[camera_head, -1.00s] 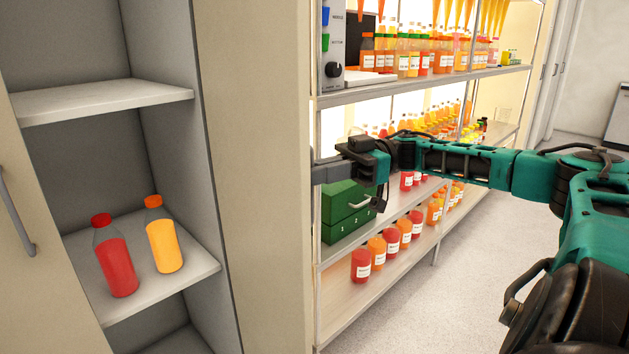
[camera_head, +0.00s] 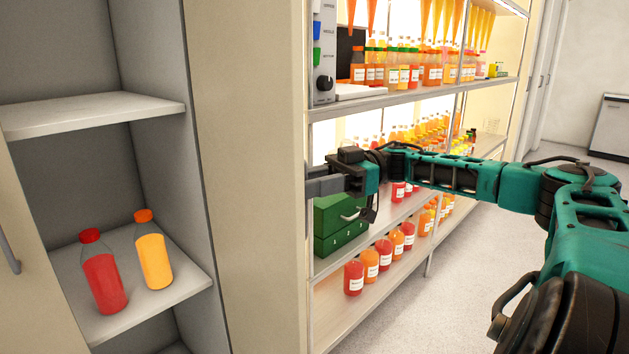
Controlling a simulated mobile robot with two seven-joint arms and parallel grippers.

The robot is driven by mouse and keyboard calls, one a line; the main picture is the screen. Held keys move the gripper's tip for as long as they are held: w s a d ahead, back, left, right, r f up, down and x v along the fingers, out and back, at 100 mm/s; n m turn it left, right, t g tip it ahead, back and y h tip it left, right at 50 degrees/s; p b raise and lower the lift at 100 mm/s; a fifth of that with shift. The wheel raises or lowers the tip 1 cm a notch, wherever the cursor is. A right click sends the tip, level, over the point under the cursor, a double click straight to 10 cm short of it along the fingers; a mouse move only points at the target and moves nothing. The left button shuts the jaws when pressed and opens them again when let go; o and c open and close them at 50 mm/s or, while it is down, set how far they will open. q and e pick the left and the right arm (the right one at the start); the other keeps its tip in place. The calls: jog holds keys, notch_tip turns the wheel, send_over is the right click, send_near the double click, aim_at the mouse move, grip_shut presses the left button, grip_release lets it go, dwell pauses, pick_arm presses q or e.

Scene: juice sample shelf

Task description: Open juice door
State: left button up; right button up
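The juice cabinet stands open at the left, its grey inner shelves (camera_head: 95,112) in plain sight. A beige panel (camera_head: 250,190), seemingly its right door swung open, stands right of the compartment. The left beige door (camera_head: 32,285) shows partly at the left edge, with a grey handle (camera_head: 8,252). A red juice bottle (camera_head: 103,278) and an orange juice bottle (camera_head: 153,252) stand on the lower shelf. My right gripper (camera_head: 318,186) is at the panel's right edge, its fingertips hidden behind it. I cannot tell whether it grips anything. My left gripper is out of view.
A display rack behind my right arm holds many juice bottles (camera_head: 354,277) on several shelves (camera_head: 415,96). A green drawer box (camera_head: 340,228) stands on the rack just below my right gripper. Clear floor (camera_head: 480,240) lies right of the rack.

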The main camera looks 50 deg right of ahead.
jog(key=v, duration=1.3)
dwell(0.4)
